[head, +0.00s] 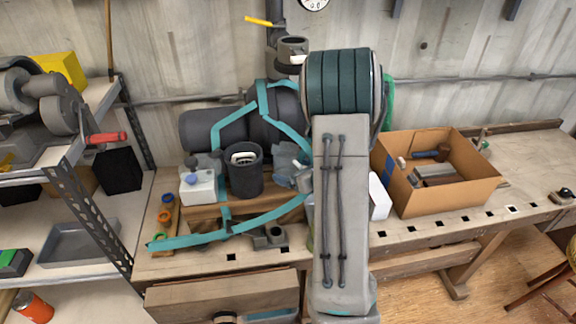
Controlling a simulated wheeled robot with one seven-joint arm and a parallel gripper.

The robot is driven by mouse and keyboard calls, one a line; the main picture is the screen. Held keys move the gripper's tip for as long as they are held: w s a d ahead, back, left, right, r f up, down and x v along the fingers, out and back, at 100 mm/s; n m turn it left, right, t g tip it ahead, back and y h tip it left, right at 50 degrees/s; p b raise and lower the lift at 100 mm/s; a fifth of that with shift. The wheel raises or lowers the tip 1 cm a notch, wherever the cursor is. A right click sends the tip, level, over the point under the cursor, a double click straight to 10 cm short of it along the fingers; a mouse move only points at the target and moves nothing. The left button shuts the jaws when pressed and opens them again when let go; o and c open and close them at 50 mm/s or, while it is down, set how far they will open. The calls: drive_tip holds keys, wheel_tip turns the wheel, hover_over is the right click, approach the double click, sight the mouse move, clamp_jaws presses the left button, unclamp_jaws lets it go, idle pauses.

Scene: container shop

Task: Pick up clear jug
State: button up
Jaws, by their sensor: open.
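I cannot clearly make out the clear jug in the head view. A pale, greenish see-through sliver (311,232) shows at the left edge of my arm, above the workbench (400,240). It may be part of the jug, but most of it is hidden. My upraised arm stands in front of the middle of the bench and covers what lies behind it. My gripper is not visible; it is hidden behind the arm or out of frame.
An open cardboard box (445,195) with tools stands right of my arm. A dark cup (244,172), a white bottle (198,187) and teal straps (270,215) crowd the bench on the left. A metal shelf (85,222) stands far left. The bench's right end has free room.

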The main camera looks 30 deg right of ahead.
drive_tip(key=shift+w+a+f, duration=0.15)
drive_tip(key=shift+w+f, duration=0.05)
drive_tip(key=shift+w, duration=0.35)
drive_tip(key=c, duration=1.2)
drive_tip(key=shift+r, duration=0.2)
